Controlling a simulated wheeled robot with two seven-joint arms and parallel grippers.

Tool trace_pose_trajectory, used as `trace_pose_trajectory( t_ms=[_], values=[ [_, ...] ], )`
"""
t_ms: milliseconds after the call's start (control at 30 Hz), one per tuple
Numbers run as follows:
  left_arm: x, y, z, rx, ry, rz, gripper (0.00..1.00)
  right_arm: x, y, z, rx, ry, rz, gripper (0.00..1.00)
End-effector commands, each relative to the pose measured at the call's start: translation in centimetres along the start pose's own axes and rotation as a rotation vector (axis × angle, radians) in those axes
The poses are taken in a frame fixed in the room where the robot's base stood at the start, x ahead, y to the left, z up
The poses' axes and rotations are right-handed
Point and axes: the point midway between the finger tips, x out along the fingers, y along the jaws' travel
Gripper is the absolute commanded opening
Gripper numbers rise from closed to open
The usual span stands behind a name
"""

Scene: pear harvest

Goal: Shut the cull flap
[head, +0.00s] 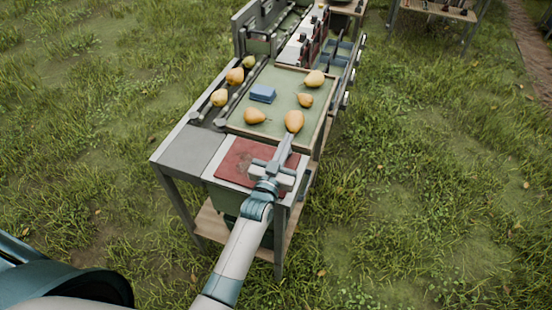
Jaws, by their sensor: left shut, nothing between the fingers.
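A red panel (238,160), which looks like the cull flap, lies at the near end of the sorting bench, looking about flat with the top. Its right part is hidden behind my left gripper, and I cannot tell whether it is fully down. My left gripper (288,139) is shut and empty. Its fingers point away from me, over the panel's right side towards the tray's near edge. I cannot tell whether it touches the panel. My right gripper is not in view.
A green tray (274,87) with a wooden rim holds several pears and a blue block (262,93). More pears (219,98) lie in a channel at its left. A bare grey plate (189,150) is left of the panel. Grass surrounds the bench.

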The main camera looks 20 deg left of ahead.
Motion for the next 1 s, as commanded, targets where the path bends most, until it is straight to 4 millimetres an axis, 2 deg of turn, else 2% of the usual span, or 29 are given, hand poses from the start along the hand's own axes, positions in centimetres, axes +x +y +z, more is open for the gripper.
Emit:
trace_pose_trajectory(
  t_ms=[33, 167, 533, 700, 1000],
  values=[
    [-1.0, 0.0, 0.3, -0.001, -0.002, 0.000, 0.00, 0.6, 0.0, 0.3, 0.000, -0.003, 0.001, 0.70],
    [-2.7, 0.0, -0.3, -0.001, -0.002, 0.000, 0.00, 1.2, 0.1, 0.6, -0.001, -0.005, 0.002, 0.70],
    [-7.8, 0.0, -2.4, 0.000, -0.002, 0.000, 0.00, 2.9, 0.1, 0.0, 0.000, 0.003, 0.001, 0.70],
    [-9.1, -0.1, -3.0, 0.000, -0.001, 0.000, 0.00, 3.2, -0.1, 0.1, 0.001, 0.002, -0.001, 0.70],
    [-9.4, 0.0, -3.3, 0.000, -0.002, 0.000, 0.00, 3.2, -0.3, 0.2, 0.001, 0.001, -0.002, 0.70]
  ],
)
